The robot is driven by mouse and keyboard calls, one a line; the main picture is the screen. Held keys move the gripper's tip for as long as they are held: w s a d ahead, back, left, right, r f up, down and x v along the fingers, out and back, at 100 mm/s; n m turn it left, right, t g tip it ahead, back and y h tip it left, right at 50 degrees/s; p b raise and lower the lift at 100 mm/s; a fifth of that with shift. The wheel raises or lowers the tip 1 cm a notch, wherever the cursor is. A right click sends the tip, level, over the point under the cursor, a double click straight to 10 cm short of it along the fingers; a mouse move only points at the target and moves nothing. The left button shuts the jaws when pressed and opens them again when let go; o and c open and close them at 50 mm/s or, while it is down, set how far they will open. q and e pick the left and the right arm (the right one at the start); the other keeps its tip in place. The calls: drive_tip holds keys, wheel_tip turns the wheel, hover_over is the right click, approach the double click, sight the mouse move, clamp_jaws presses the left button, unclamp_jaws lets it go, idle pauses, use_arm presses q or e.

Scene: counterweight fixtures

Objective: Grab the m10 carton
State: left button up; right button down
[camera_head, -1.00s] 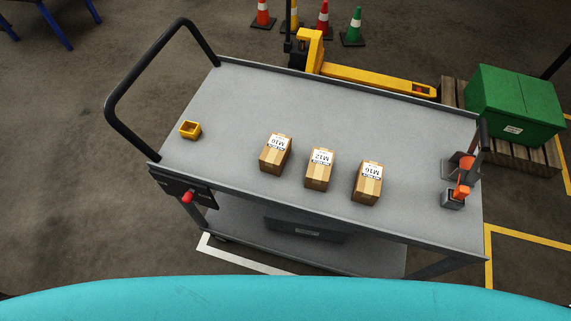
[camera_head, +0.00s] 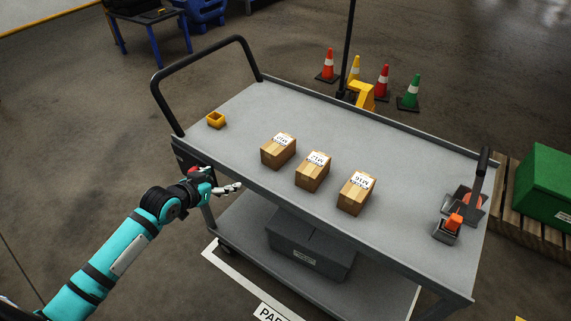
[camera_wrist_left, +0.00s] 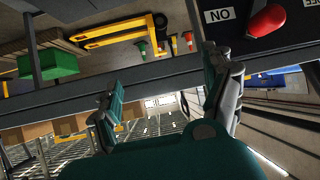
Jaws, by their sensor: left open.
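The m10 carton (camera_head: 278,152) is a small brown box with a white label on top. It stands on the grey cart top (camera_head: 330,130), leftmost of three similar cartons in the head view. My left gripper (camera_head: 230,188) is just outside the cart's near edge, left of and lower in the picture than the m10 carton, and apart from it. In the left wrist view its two fingers (camera_wrist_left: 170,95) are spread with nothing between them. Brown carton shapes show at the left of that view, but their labels cannot be read. My right gripper is not in view.
The M12 carton (camera_head: 313,172) and M16 carton (camera_head: 356,193) stand right of the m10 carton. A yellow open box (camera_head: 216,120) sits near the black handle (camera_head: 205,62). A red knob (camera_wrist_left: 266,20) is close to my left gripper. The cart top behind the cartons is clear.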

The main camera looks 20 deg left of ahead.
use_arm(q)
drive_tip(key=d+r+m+h+b, duration=0.1)
drive_tip(key=d+r+h+b, duration=0.15)
drive_tip(key=r, duration=0.45)
drive_tip(key=m+t, duration=0.1)
drive_tip(key=m, duration=0.1)
approach(279, 142)
drive_tip(key=shift+h, duration=0.25)
drive_tip(key=x, duration=0.4)
drive_tip(key=shift+w+a+f, duration=0.15)
drive_tip(key=shift+f, duration=0.2)
drive_tip(key=shift+p+x, duration=0.35)
drive_tip(key=shift+x, duration=2.35)
drive_tip(key=c, duration=1.5)
drive_tip(key=shift+r, duration=0.15)
drive_tip(key=shift+c, duration=0.6)
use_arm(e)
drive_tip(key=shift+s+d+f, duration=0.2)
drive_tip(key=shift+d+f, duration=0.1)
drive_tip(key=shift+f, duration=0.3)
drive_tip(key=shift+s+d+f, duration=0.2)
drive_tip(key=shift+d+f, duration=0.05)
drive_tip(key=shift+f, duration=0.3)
